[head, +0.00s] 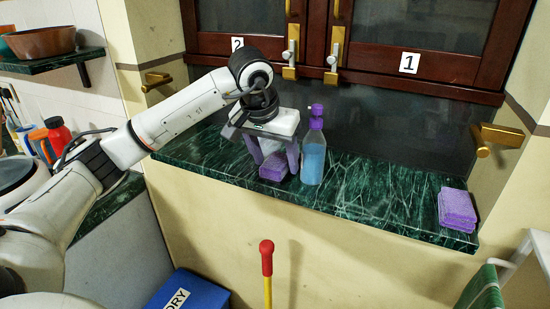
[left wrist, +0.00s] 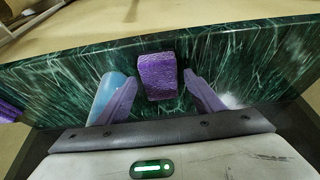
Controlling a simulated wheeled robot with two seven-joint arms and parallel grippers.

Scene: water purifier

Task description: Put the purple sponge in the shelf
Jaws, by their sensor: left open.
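A purple sponge (head: 273,168) lies on the green marble counter (head: 370,190), below my left gripper. My left gripper (head: 274,160) points down over it and is open. In the left wrist view the sponge (left wrist: 157,76) shows between and just beyond the two open fingers (left wrist: 160,92), with a gap on each side. More purple sponges (head: 457,208) are stacked at the counter's right end. A green marble wall shelf (head: 40,64) is at the upper left, holding a brown bowl (head: 42,41). My right gripper is not in view.
A blue spray bottle (head: 313,160) with a purple top stands close to the right of the gripper. Dark wooden cabinet doors (head: 425,65) are shut above the counter. A yellow stick with a red top (head: 266,258) stands in front. The counter between bottle and stacked sponges is clear.

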